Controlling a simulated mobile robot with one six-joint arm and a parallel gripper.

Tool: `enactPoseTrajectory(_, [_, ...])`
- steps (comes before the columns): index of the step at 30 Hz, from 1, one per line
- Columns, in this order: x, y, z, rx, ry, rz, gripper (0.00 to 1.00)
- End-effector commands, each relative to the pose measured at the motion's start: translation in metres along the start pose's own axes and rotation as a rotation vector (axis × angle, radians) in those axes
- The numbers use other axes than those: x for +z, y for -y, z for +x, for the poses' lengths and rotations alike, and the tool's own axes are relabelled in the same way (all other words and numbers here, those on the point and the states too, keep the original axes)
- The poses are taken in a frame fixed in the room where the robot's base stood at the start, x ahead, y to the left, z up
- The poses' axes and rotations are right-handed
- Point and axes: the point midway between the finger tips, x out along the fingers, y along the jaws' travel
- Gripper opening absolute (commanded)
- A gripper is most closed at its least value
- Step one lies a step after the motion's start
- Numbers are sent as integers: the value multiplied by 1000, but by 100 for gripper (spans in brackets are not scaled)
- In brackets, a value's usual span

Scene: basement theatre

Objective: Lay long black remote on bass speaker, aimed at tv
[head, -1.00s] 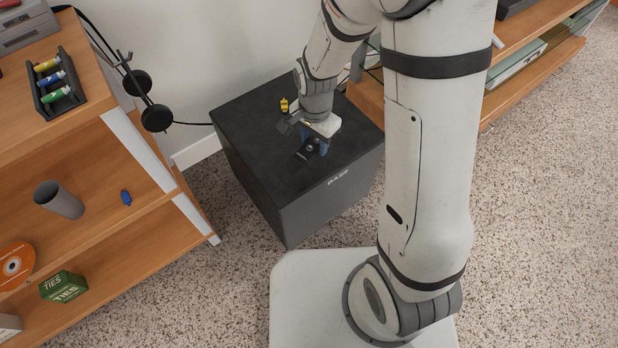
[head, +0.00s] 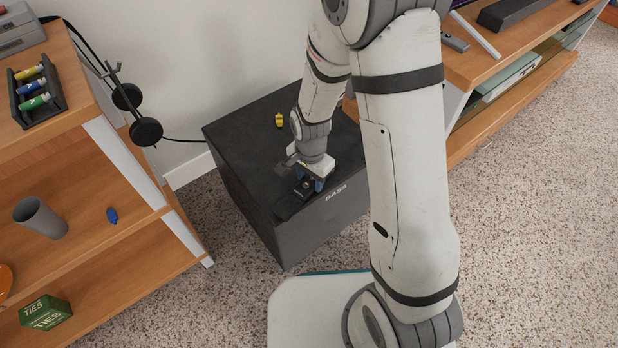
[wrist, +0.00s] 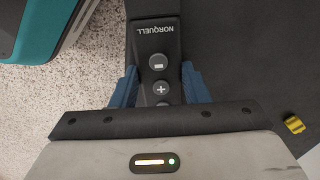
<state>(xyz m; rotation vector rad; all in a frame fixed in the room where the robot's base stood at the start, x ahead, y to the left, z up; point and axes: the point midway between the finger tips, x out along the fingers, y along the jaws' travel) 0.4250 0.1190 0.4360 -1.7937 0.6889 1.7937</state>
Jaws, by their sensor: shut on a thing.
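The bass speaker (head: 245,140) is a large dark box on the carpet, marked BASS on its front. My gripper (head: 308,184) is over its top near the front edge. In the wrist view, the blue fingers of my gripper (wrist: 160,88) are shut on the sides of the long black remote (wrist: 160,45), which is marked NORQUELL and shows plus and minus buttons. The remote's far end shows in the head view (head: 288,207), pointing toward the lower left. I cannot tell whether it touches the speaker top. Only a sliver of what may be the tv shows at the top right.
A small yellow object (head: 279,120) lies on the speaker top, also in the wrist view (wrist: 293,124). A wooden shelf (head: 110,255) stands left, with headphones (head: 146,131) hanging beside it. A wooden media stand (head: 480,62) at right holds a soundbar (head: 515,12) and a grey remote (head: 455,43).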

Motion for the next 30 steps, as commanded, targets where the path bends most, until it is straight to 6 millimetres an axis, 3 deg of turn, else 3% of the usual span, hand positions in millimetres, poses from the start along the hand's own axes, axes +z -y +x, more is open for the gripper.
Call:
enactPoseTrajectory(3, [0, 0, 4, 0, 0, 0, 17])
enactPoseTrajectory(4, [0, 0, 3, 0, 0, 0, 43])
enactPoseTrajectory(11, [0, 0, 3, 0, 0, -1, 62])
enactPoseTrajectory(22, [0, 1, -7, -2, -1, -1, 63])
enactPoseTrajectory(30, [0, 1, -64, -4, -2, -2, 63])
